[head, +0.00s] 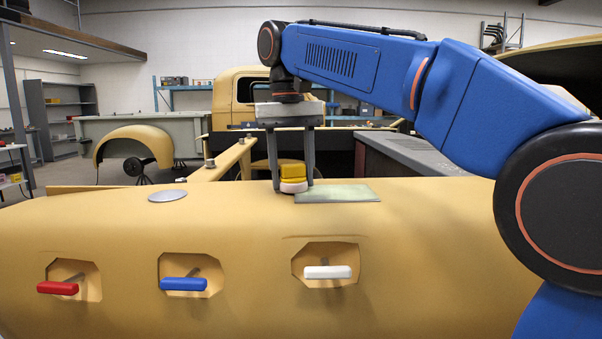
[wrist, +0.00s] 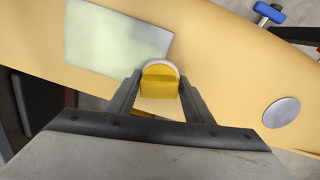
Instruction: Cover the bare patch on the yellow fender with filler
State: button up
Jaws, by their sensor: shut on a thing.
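The yellow fender (head: 420,215) spans the front of the head view. The patch (head: 350,193) is a pale grey-green rectangle on its top; in the wrist view (wrist: 112,38) its middle looks lighter than its edges. My gripper (head: 292,178) points down and is shut on a yellow block (head: 292,170) with a round whitish pad (head: 294,187) under it. In the wrist view the block (wrist: 160,85) sits between the fingers. The pad is low over the fender beside the patch's left end; I cannot tell whether it touches the surface.
A flat grey disc (head: 167,196) lies on the fender further left. Red (head: 57,288), blue (head: 183,284) and white (head: 327,272) handles stick out of cut-outs in the fender's near face. A yellow truck cab (head: 240,95) stands behind. The fender top between disc and pad is clear.

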aim_at(293, 164)
jog(key=shift+r, duration=0.1)
jog(key=shift+r, duration=2.85)
